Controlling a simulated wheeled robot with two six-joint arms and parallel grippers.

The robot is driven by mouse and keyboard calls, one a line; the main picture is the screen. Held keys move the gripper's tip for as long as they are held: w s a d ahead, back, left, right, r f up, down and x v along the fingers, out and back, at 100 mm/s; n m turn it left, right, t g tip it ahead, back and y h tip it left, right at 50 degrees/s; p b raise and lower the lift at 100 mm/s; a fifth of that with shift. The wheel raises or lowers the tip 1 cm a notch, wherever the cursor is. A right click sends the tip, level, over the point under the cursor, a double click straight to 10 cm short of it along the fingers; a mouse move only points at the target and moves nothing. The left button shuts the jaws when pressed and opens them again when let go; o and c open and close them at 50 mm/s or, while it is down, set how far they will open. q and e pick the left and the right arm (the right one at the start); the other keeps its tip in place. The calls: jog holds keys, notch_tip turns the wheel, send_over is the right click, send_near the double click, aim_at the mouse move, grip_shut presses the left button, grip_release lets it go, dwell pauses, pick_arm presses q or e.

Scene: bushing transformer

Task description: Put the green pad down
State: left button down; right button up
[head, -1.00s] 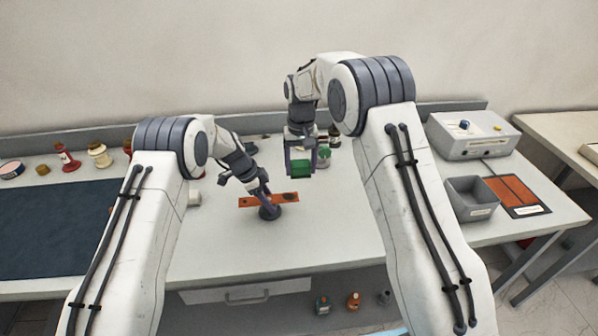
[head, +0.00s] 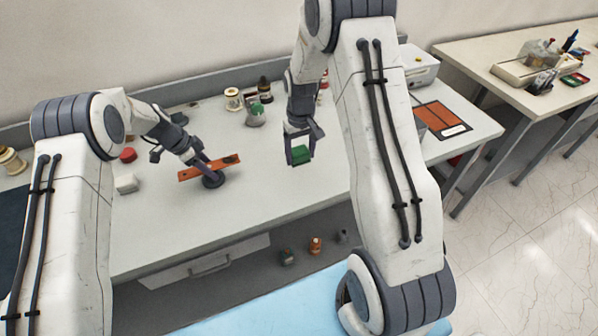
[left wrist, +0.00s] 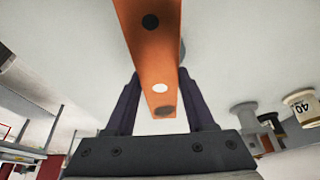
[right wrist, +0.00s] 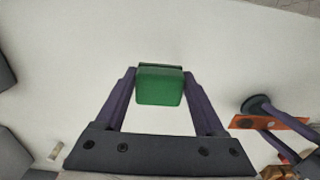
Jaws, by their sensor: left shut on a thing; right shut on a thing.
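The green pad (head: 302,155) is between the fingers of my right gripper (head: 299,152), which is shut on it above the bare tabletop. In the right wrist view the green pad (right wrist: 160,86) sits at the fingertips, with a dark edge behind it. I cannot tell its exact height over the table. My left gripper (head: 203,164) is shut on an orange bar (head: 226,161) with dark spots, just over a dark round base (head: 213,180). The left wrist view shows the orange bar (left wrist: 152,50) running between the fingers.
Several small jars (head: 233,98) stand at the back of the table. An orange panel (head: 437,116) is at right, partly behind my right arm. The tabletop (head: 265,200) in front is clear.

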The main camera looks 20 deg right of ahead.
aim_at(300, 178)
jog(key=shift+f, duration=3.5)
jog(key=shift+f, duration=0.2)
jog(key=o, duration=1.2)
jog(key=shift+c, duration=0.2)
jog(key=shift+r, duration=0.1)
